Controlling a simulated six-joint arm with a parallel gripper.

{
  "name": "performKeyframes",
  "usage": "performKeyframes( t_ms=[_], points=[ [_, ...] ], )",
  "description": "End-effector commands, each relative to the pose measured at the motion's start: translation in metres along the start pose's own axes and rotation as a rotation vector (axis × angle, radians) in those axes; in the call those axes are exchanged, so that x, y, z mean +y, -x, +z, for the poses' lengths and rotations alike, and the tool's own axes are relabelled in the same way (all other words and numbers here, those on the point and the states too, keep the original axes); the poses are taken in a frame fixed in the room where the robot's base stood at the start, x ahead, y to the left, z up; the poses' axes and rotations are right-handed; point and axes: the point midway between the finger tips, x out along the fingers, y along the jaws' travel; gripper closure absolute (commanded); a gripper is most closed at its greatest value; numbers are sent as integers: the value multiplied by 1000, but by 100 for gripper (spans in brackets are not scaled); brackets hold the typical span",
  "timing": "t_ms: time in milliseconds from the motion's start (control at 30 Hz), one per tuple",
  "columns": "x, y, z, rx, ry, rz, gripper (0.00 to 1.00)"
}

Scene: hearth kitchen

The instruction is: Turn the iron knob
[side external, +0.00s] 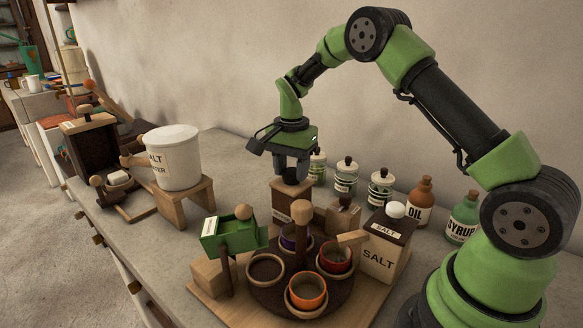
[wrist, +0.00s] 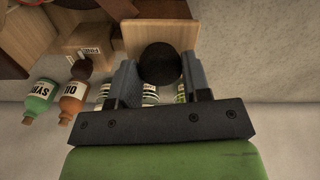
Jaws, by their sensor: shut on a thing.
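The iron knob (side external: 290,176) is a dark round ball on top of a wooden box (side external: 282,203) behind the round turntable. In the wrist view the knob (wrist: 160,62) is a black disc between the two fingers, with the pale wooden top of its box (wrist: 185,35) around it. My gripper (side external: 291,168) points straight down over the box and is shut on the knob, one finger on each side. In the wrist view my gripper (wrist: 159,75) has its fingers alongside the knob. The fingers partly hide the knob in the side view.
A turntable (side external: 262,300) with several coloured cups stands in front, beside a green box (side external: 229,236). A SALT box (side external: 385,245) stands to the right. Jars (side external: 346,178), an OIL bottle (side external: 419,203) and a SYRUP bottle (side external: 462,220) line the wall. A white salt tub (side external: 173,160) is left.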

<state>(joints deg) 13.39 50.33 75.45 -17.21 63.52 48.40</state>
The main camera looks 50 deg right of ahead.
Motion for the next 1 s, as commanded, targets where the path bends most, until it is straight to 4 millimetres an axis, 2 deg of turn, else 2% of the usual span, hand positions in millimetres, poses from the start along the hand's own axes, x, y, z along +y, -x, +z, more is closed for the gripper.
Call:
performKeyframes(
  t_ms=[133,167,233,267,533,633,1000],
  points=[
    [0,2,0,0,-1,-1,80],
    [0,2,0,0,-1,-2,49],
    [0,1,0,0,-1,-1,33],
    [0,1,0,0,0,-1,31],
    [0,1,0,0,1,-1,31],
    [-1,9,0,2,2,-3,31],
    [0,78,0,2,0,-5,31]
  ],
)
